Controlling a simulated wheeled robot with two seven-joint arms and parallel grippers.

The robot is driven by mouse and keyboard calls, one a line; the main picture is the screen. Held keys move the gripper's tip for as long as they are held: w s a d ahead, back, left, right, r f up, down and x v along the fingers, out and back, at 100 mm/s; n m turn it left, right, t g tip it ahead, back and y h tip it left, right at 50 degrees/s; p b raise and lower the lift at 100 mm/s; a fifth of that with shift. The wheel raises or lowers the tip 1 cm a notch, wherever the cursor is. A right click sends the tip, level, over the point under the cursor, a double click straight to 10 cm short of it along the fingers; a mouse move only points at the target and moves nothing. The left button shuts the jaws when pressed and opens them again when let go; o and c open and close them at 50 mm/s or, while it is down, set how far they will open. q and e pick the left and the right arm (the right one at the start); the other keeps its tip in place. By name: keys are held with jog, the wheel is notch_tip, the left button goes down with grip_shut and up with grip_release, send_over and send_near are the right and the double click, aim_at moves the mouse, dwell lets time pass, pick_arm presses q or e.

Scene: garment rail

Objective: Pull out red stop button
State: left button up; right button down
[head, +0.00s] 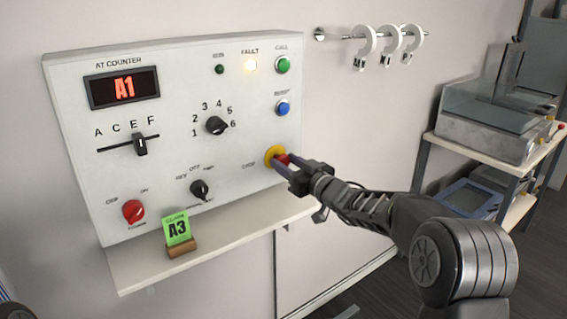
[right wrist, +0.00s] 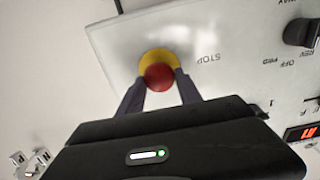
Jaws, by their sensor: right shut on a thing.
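The red stop button (head: 283,159) sits on a yellow round base (head: 273,153) at the lower right of the white control panel (head: 180,187). My right gripper (head: 286,168) is at the button, its two fingers on either side of the red cap. In the right wrist view the red button (right wrist: 159,77) shows between the fingertips (right wrist: 159,82), with the yellow base (right wrist: 158,57) behind it. The right gripper is shut on the button. My left gripper is not in view.
The panel has a red rotary knob (head: 133,211), black knobs, a slider (head: 140,145), a green button (head: 283,65) and a blue button (head: 283,108). White ring tags hang on a rail (head: 352,37).

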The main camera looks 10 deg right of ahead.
jog(key=c, duration=1.2)
grip_release()
jog(key=shift+f, duration=0.2)
jog(key=o, duration=0.3)
jog(key=shift+s+d+r, duration=0.1)
jog(key=shift+s+r, duration=0.05)
jog(key=shift+o, duration=0.2)
jog(key=shift+s, duration=0.1)
jog(key=b+v, duration=0.1)
jog(key=v, duration=0.6)
jog(key=shift+s, duration=0.3)
jog(key=shift+d, duration=0.1)
